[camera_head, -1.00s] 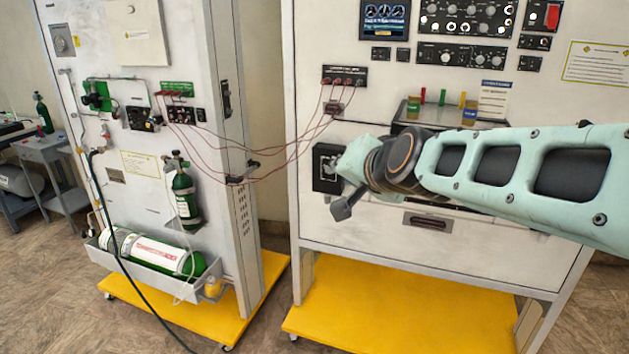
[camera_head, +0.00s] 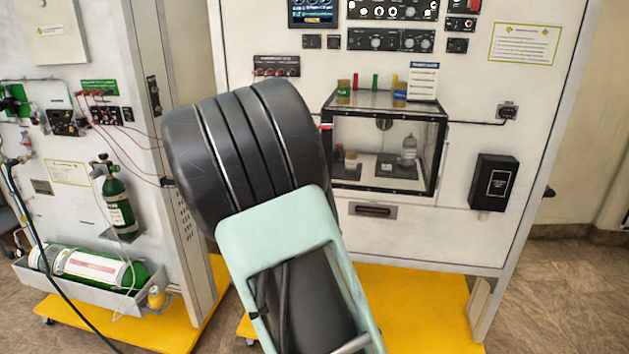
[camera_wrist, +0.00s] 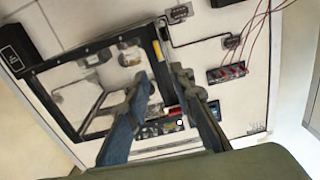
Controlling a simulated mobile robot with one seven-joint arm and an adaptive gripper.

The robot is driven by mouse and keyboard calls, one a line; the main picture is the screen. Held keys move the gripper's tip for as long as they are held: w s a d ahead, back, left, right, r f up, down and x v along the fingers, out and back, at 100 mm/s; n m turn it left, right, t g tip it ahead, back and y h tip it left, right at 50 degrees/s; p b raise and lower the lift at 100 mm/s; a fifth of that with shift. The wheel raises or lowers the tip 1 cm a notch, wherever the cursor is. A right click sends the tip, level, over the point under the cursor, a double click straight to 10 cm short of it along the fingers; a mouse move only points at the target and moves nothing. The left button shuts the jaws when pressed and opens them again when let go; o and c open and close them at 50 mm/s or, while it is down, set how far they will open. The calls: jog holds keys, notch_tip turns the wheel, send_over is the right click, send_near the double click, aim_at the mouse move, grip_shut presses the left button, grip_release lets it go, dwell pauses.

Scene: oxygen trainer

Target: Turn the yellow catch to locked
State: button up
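A small yellow piece (camera_wrist: 157,50), which looks like the catch, sits on the dark frame of the clear-fronted case (camera_wrist: 40,82) in the wrist view. It is small there, and I cannot tell which position it is turned to. In the head view the case (camera_head: 438,160) is in the middle of the right panel, and my arm covers the area at its left edge. My gripper (camera_wrist: 163,76) shows in the wrist view with its two fingers apart and nothing between them. The yellow piece appears just beyond the fingertips; I see no contact.
A black box (camera_head: 494,182) sticks out of the panel right of the case. Coloured pegs and jars (camera_head: 399,92) stand on top of the case. Red leads (camera_wrist: 262,35) run from a socket strip (camera_wrist: 227,73). Green cylinders (camera_head: 118,205) are on the left panel.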

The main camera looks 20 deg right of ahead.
jog(key=f+p+x, duration=0.1)
jog(key=p+x, duration=0.1)
jog(key=x, duration=0.8)
jog(key=shift+w+d, duration=0.2)
jog(key=shift+d, duration=0.1)
jog(key=shift+f, duration=0.1)
jog(key=shift+c, duration=0.4)
grip_shut()
